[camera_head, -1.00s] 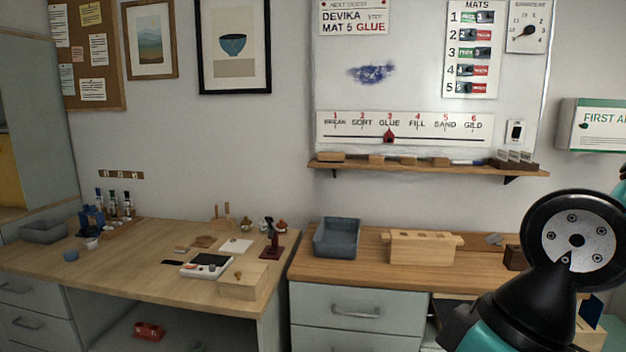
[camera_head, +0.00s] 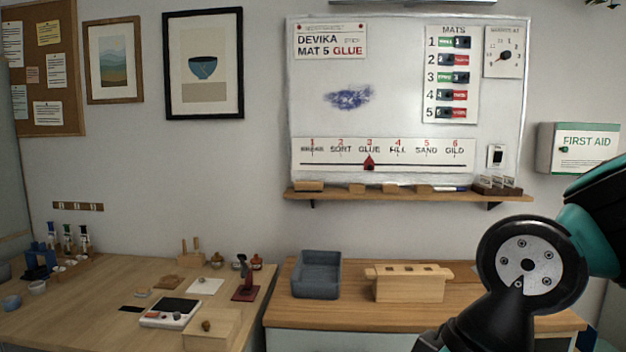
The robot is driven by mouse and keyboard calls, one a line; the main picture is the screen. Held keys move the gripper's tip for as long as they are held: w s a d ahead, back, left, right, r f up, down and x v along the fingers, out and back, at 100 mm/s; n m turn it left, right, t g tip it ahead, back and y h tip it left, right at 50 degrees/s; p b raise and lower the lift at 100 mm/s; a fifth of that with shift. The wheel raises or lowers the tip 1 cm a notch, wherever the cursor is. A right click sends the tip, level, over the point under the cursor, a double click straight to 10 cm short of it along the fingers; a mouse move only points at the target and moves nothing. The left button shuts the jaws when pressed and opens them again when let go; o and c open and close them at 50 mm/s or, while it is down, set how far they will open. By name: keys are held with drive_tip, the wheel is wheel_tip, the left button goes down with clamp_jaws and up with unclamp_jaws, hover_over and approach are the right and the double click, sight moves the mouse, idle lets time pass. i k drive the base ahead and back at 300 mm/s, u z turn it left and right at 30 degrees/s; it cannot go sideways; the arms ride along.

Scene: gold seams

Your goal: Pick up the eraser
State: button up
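A wooden ledge (camera_head: 400,195) runs under the whiteboard (camera_head: 400,100). A tan block (camera_head: 309,186), likely the eraser, lies at the ledge's left end. Similar smaller tan blocks (camera_head: 391,189) lie further right on the ledge, so I cannot be fully sure which is the eraser. A blue smudge (camera_head: 349,97) marks the board above. My arm's black and teal links show at the lower right, in front of the right bench. My gripper is out of the picture, so its state is hidden.
A pen (camera_head: 449,189) and a dark card holder (camera_head: 497,186) share the ledge. Below, a grey bin (camera_head: 317,275) and a slotted wooden box (camera_head: 409,283) stand on the right bench. The left bench (camera_head: 90,295) holds a scale, small wooden box and bottles. Wall below the ledge is clear.

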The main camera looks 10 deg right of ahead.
sight(310, 186)
drive_tip(key=u, duration=0.75)
drive_tip(key=i, duration=1.85)
drive_tip(key=z, duration=0.4)
